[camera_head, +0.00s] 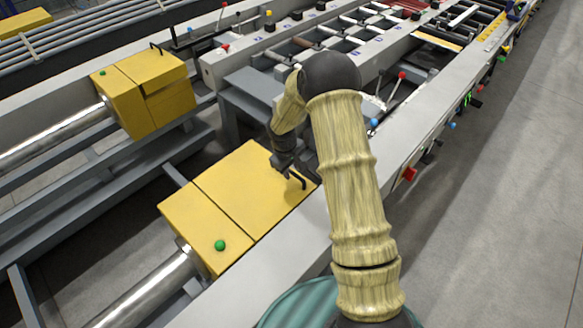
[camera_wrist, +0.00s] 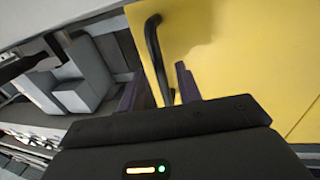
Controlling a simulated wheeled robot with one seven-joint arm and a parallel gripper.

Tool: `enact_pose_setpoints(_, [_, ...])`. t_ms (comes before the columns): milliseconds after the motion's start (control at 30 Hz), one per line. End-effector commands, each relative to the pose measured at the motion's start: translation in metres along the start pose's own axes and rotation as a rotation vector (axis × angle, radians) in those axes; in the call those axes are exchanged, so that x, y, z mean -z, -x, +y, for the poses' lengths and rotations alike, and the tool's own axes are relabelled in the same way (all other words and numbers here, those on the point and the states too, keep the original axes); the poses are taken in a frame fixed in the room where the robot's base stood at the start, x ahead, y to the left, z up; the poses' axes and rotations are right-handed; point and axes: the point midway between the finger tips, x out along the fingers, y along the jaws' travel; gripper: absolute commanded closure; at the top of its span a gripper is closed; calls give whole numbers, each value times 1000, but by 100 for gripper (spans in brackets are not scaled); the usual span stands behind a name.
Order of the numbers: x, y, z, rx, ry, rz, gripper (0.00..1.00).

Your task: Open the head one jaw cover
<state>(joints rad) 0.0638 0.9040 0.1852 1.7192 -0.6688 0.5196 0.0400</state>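The near yellow box (camera_head: 207,222) has a flat yellow cover (camera_head: 245,188), which lies closed in the head view. A black bar handle (camera_head: 301,183) stands at the cover's right end. The cover (camera_wrist: 235,50) and handle (camera_wrist: 153,45) also show in the wrist view. My gripper (camera_head: 289,172) is low over that end of the cover, close to the handle. In the wrist view my gripper (camera_wrist: 159,88) has its two dark fingers apart, with the handle between them in the picture; I cannot tell whether they touch it. No label shows which box is head one.
A second yellow box (camera_head: 122,103) with a black handle (camera_head: 156,47) stands farther back left. A grey rail (camera_head: 400,165) with levers and a red knob (camera_head: 409,174) runs along the right. Bare floor (camera_head: 510,200) lies beyond it.

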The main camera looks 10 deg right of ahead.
Motion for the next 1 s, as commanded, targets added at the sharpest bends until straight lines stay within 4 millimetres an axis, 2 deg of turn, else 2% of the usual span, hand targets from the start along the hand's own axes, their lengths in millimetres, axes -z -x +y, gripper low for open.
enact_pose_setpoints(267, [0, -2, 0, 0, 0, 0, 66])
enact_pose_setpoints(433, [0, -2, 0, 0, 0, 0, 97])
enact_pose_setpoints(467, [0, -2, 0, 0, 0, 0, 100])
enact_pose_setpoints(767, [0, -1, 1, -4, -1, 0, 100])
enact_pose_setpoints(1000, [1, 4, 11, -34, -14, -1, 100])
